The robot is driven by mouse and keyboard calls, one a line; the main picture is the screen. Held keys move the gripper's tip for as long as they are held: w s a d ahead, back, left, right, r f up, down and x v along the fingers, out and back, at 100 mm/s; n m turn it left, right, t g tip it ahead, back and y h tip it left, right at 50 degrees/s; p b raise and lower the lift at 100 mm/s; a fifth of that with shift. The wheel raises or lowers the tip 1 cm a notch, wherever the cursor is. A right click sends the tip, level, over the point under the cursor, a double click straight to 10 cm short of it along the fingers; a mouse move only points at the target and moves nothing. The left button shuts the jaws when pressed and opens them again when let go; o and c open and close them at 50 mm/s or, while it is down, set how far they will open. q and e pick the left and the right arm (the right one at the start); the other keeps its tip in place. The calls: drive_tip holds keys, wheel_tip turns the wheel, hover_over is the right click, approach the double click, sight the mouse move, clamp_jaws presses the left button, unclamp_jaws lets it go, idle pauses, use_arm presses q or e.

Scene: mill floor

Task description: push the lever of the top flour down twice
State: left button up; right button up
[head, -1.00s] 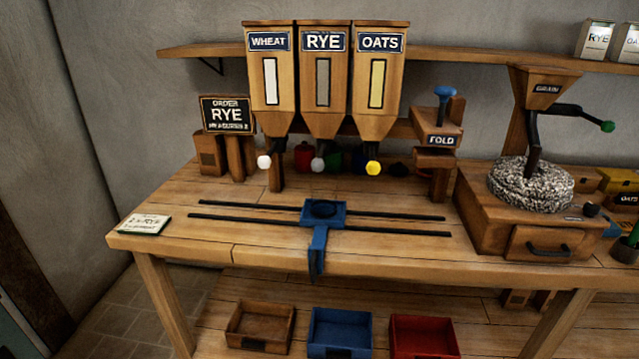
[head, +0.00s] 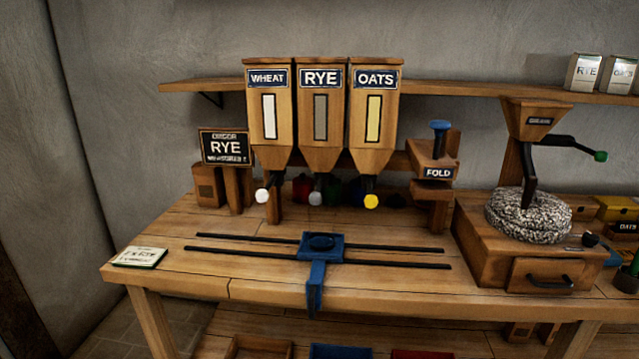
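Three wooden hoppers hang side by side above the bench, labelled WHEAT (head: 268,110), RYE (head: 320,110) and OATS (head: 374,110). Each has a lever with a ball end below it: a white wheat lever knob (head: 262,196), a pale grey rye lever knob (head: 315,198) and a yellow oats lever knob (head: 371,201). A dark order board (head: 225,148) at the left reads RYE, with smaller blurred text under it. A blue carriage (head: 316,272) sits on two dark rails below the rye hopper. Neither of my grippers is in view.
A FOLD press (head: 437,165) with a blue knob stands right of the hoppers. A grain mill (head: 525,210) with a green-ended crank is farther right. A note card (head: 139,257) lies at the bench's left front. The front bench top is mostly clear.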

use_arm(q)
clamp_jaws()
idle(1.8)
